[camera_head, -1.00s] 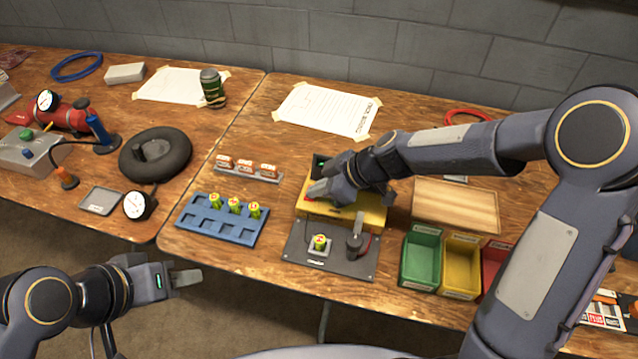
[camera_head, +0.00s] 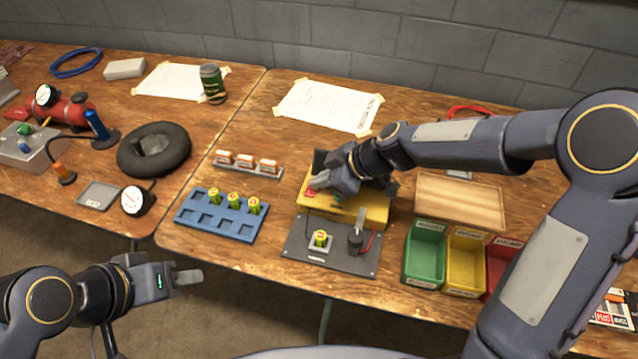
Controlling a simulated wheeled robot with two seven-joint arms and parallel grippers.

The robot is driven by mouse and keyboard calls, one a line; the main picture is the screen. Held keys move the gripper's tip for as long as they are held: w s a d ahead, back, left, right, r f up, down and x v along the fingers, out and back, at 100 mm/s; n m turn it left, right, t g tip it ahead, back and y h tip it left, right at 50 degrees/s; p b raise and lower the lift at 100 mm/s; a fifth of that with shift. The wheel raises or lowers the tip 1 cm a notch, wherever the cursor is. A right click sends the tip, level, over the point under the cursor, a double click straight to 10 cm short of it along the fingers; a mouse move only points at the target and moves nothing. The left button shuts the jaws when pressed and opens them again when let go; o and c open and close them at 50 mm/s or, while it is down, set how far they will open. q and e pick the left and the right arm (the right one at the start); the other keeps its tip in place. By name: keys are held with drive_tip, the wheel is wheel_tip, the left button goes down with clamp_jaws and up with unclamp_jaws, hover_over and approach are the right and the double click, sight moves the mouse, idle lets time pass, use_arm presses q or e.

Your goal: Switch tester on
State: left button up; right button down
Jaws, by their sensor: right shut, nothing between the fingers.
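The yellow box (camera_head: 345,216), which looks like the tester, stands on the right table, with a dark upright panel (camera_head: 320,160) at its back left. A red part (camera_head: 311,191) shows at its left side. My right gripper (camera_head: 322,184) is shut and empty, just over the box top, and hides much of it; I cannot tell whether it touches. In front lies a dark grey plate (camera_head: 300,252) bearing a green-yellow cell (camera_head: 320,239) in a light holder and a post with a grey lever (camera_head: 361,218). My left gripper (camera_head: 187,278) hangs before the table edge; its finger gap is not visible.
A blue tray (camera_head: 215,226) with several cells and a rack (camera_head: 247,172) of orange-white cells stand left of the box. Green (camera_head: 424,250), yellow (camera_head: 465,262) and red bins stand right, before a wooden board (camera_head: 459,202).

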drive_tip(key=shift+w, duration=0.15)
drive_tip(key=shift+r, duration=0.15)
drive_tip(key=shift+r+p, duration=0.3)
drive_tip(key=shift+r, duration=0.05)
wheel_tip(320, 180, up, 3)
drive_tip(key=shift+a+p, duration=0.1)
drive_tip(key=shift+p, duration=0.75)
drive_tip(key=s+v, duration=0.1)
drive_tip(key=v, duration=0.9)
drive_tip(key=shift+s, duration=0.15)
